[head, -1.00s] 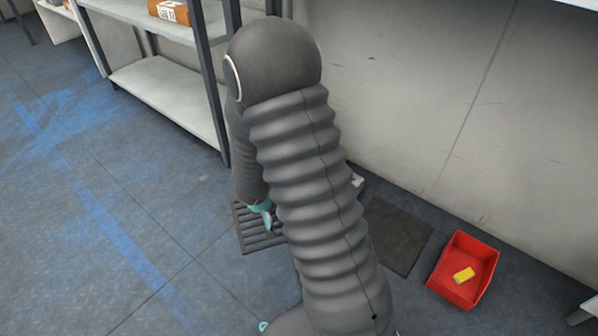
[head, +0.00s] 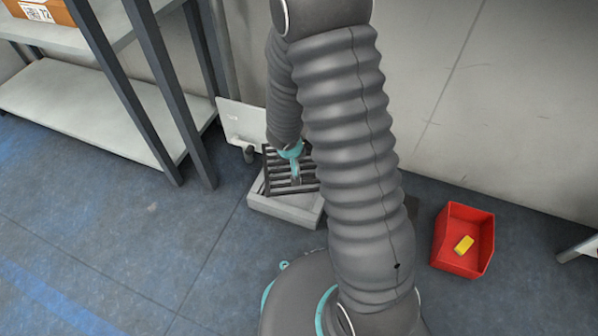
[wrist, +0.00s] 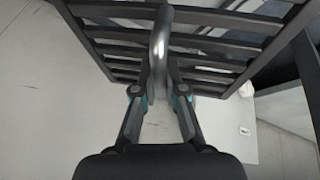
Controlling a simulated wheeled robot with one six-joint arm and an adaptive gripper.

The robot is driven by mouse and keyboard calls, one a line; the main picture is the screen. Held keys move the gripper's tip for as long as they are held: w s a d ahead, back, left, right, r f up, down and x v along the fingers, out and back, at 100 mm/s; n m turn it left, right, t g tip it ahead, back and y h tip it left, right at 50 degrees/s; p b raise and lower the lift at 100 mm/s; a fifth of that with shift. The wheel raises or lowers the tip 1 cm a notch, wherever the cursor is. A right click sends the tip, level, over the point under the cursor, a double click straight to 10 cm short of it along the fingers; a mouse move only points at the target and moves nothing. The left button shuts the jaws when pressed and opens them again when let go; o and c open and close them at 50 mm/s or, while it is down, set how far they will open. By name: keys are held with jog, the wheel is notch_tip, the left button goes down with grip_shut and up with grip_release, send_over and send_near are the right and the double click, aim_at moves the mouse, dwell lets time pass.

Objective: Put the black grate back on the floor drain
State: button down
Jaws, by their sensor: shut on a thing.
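The black grate (head: 268,180) shows in the head view at the end of my arm, over a raised pale grey block (head: 283,209) on the floor that looks like the drain's surround. The arm hides the grate's right part. I cannot tell whether grate and block touch. In the wrist view the grate's dark bars (wrist: 215,45) fill the top. My gripper (wrist: 158,75) is shut on the metal handle (wrist: 160,35) of the grate. It also shows as a teal and grey tip in the head view (head: 295,172). The drain opening is hidden.
A white panel (head: 240,122) stands behind the block. A shelf rack (head: 95,110) is at left. A red bin (head: 447,250) with a yellow block (head: 464,244) is at right. Floor at left is clear.

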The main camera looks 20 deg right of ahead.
jog(key=a+f+m+g+h+b, duration=0.2)
jog(key=a+f+m+b, duration=0.25)
jog(key=f, duration=0.85)
jog(key=shift+w+d+m, duration=0.65)
jog(key=shift+w+d, duration=2.3)
jog(key=shift+w, duration=0.8)
jog(key=shift+f+b, duration=0.3)
jog(key=shift+f, duration=2.8)
jog(key=c, duration=1.2)
grip_release()
jog(key=shift+o, duration=0.2)
jog(key=shift+a, duration=0.1)
jog(key=v, duration=1.2)
